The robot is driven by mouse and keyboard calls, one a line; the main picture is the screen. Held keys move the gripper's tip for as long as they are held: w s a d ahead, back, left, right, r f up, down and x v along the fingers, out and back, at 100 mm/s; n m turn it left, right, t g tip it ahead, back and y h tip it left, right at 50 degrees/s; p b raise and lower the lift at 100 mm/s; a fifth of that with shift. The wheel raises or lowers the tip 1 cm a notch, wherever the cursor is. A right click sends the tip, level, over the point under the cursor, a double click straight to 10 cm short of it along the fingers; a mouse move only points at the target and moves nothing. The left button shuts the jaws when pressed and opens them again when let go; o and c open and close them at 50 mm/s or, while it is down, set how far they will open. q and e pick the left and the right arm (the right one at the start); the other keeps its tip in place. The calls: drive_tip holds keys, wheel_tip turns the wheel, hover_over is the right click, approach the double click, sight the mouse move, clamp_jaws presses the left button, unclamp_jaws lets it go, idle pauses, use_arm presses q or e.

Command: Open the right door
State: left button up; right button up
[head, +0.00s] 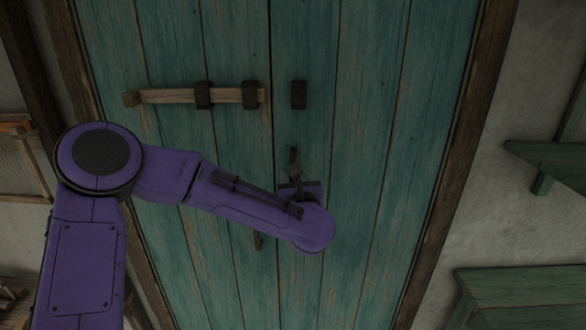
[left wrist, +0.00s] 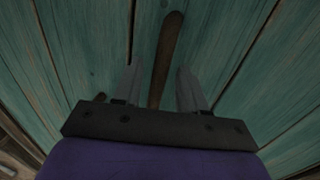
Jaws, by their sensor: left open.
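The right door (head: 355,130) is a teal plank panel to the right of the center seam. It looks flush with the left door (head: 175,50). My left gripper (head: 292,170) is at the right door near the seam, partly hidden by its own wrist. In the left wrist view my left gripper (left wrist: 157,68) is open, with a finger on each side of an upright wooden handle (left wrist: 168,45). I cannot tell whether the fingers touch it. A wooden bar (head: 180,96) lies across the left door, its right end left of the seam. My right gripper is not in view.
Two dark brackets (head: 203,96) hold the bar on the left door. An empty bracket (head: 299,95) sits on the right door. A short wooden handle (head: 257,241) shows on the left door. Green shelves (head: 525,285) project from the wall at the right.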

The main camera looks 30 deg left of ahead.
use_arm(q)
drive_tip(key=shift+x, duration=1)
clamp_jaws()
